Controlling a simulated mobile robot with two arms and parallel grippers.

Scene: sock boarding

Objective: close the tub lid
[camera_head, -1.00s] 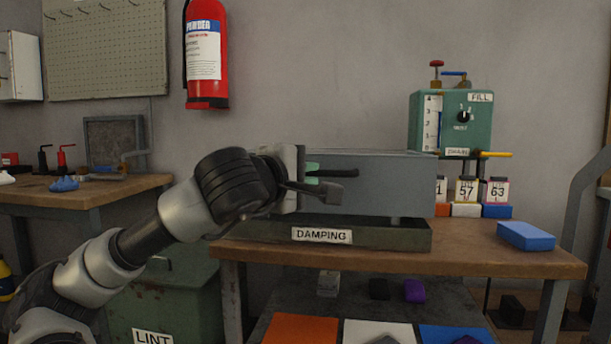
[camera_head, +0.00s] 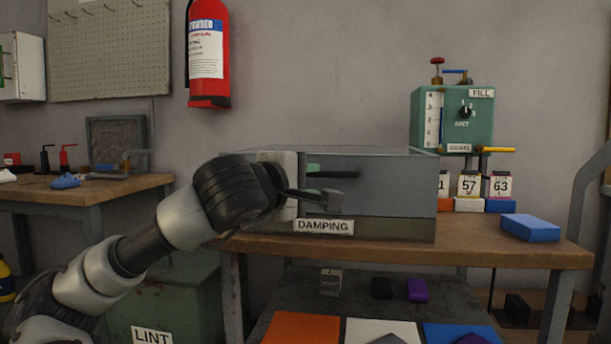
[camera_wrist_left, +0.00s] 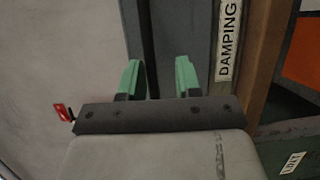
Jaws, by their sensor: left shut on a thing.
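The tub (camera_head: 390,229), dark and labelled "DAMPING", stands on the wooden bench. Its grey lid (camera_head: 395,180) is a boxy cover that sits low over the tub, with no clear gap at the front in the head view. My left gripper (camera_head: 314,180) reaches in from the left at the lid's front left. In the left wrist view its green fingertips (camera_wrist_left: 159,80) stand either side of a dark grey strip of the lid (camera_wrist_left: 168,40), and they are shut on it. The exact contact is partly hidden by the gripper body. My right gripper is out of view.
A green fill machine (camera_head: 453,117) stands behind the bench's right side, with numbered boxes (camera_head: 469,187) below it. A blue block (camera_head: 530,228) lies at the right of the bench (camera_head: 490,250). A fire extinguisher (camera_head: 208,60) hangs on the wall. A lint bin (camera_head: 170,290) stands below left.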

